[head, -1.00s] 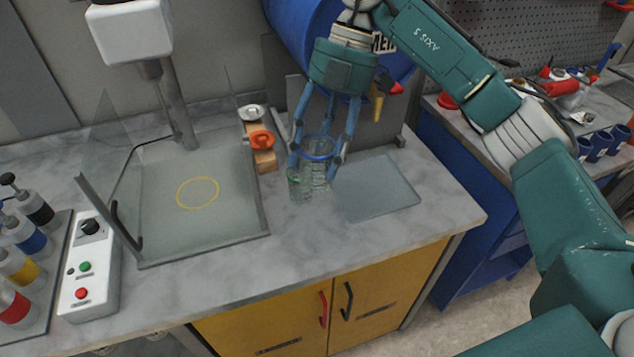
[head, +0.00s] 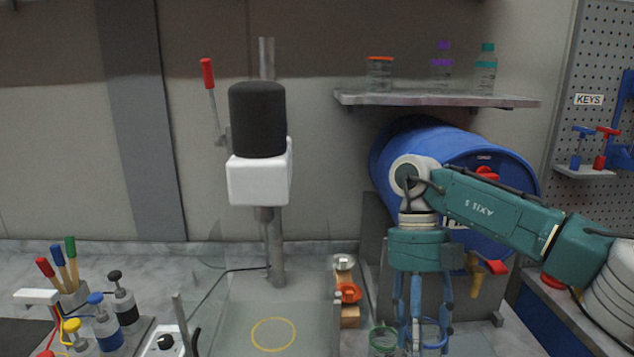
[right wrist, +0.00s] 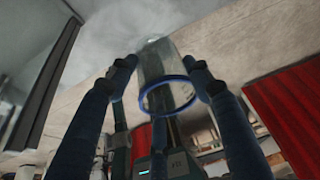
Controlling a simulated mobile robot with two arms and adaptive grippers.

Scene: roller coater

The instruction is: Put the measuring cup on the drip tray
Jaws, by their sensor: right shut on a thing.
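A clear cup with a blue rim (head: 431,328), which looks like the measuring cup, sits between the fingers of my right gripper (head: 422,338) at the lower right of the head view. My right gripper is shut on it. The right wrist view shows the clear cup (right wrist: 163,62) between the fingers, its blue rim facing the camera. The cup's lower part is cut off in the head view. A second clear vessel with a green rim (head: 383,341) stands just left of the gripper. The drip tray is out of view now. My left gripper is not in view.
A blue barrel (head: 430,140) with a yellow tap (head: 494,267) is behind my right arm. A wooden block with an orange piece (head: 348,293) stands left of the gripper. A shelf (head: 435,98) holds several jars.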

